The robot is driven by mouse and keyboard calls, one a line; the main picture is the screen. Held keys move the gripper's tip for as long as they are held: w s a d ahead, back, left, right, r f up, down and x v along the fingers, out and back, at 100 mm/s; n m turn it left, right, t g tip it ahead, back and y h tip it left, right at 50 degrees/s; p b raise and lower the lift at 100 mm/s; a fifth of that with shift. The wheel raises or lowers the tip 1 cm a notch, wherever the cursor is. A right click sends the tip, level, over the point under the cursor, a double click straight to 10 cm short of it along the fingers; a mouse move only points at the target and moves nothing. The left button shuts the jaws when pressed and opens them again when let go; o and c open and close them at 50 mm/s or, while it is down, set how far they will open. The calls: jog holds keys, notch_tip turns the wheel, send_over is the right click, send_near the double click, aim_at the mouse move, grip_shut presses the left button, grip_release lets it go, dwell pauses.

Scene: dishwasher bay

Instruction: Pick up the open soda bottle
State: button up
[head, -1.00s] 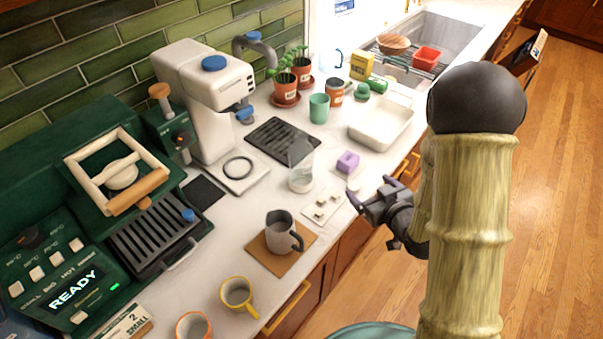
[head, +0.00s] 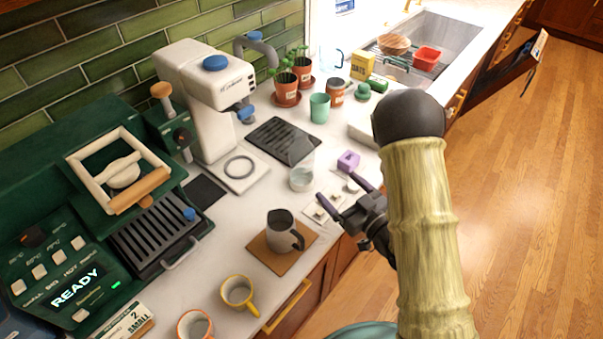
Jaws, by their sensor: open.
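A clear, see-through bottle (head: 301,179) stands upright on the white counter in the head view, right of the coffee machine and in front of the black drip mat. Its upper part is faint against the mat, so I cannot make out its mouth or a cap. My gripper (head: 336,187) is open and empty. Its two dark fingers point up and left toward the bottle from the lower right, with a gap between them and it.
A small white board (head: 322,210) with pale pieces and a purple block (head: 348,161) are close to my fingers. A grey pitcher (head: 281,228) stands on a brown mat in front. My arm partly hides a white tray (head: 364,133).

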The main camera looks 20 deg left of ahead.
aim_at(309, 161)
jog(key=p+x, duration=0.3)
jog(key=x, duration=0.7)
jog(key=shift+a+r+p, duration=0.1)
jog(key=shift+p, duration=0.3)
jog(key=shift+w+a, duration=0.2)
jog(key=shift+a, duration=0.05)
jog(key=shift+w+a+p, duration=0.1)
jog(key=shift+a+p, duration=0.15)
jog(key=shift+p, duration=0.05)
jog(key=p+x, duration=0.2)
jog(key=x, duration=0.2)
jog(key=shift+a, duration=0.35)
